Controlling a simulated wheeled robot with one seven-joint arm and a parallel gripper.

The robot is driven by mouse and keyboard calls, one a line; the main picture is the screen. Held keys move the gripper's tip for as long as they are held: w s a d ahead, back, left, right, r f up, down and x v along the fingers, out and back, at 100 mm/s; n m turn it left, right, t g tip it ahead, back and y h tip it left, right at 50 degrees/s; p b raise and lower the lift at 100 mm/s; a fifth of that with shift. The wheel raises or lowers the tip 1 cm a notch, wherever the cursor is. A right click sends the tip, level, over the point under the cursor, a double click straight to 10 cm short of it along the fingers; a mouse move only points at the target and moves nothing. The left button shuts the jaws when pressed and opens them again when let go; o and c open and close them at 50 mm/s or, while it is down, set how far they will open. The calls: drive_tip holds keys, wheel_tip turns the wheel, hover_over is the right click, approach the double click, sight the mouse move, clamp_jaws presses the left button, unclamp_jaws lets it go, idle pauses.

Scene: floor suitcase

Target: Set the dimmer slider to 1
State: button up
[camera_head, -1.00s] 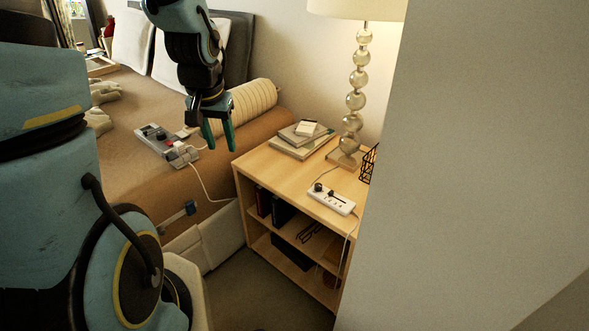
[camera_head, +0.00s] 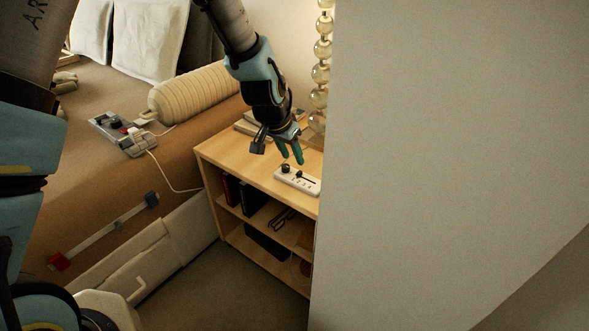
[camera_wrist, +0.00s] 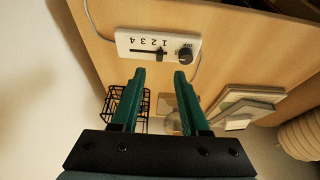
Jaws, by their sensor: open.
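A white dimmer panel (camera_head: 310,186) lies on top of the wooden cabinet. My gripper (camera_head: 292,161) is open and empty just above the panel. In the wrist view its green fingers (camera_wrist: 159,75) are apart, with the panel beyond their tips.
The cabinet top (camera_head: 232,154) has free room left of the panel. Books (camera_head: 246,126) and a beaded lamp (camera_head: 321,72) stand behind my gripper. A black wire basket (camera_wrist: 125,104) is close to one finger. A wall (camera_head: 450,160) hides the cabinet's right side.

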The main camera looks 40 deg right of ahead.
sight(299, 172)
drive_tip(key=x, duration=0.7)
drive_tip(key=shift+d+f, duration=0.1)
drive_tip(key=shift+c, duration=0.2)
clamp_jaws()
idle(1.0)
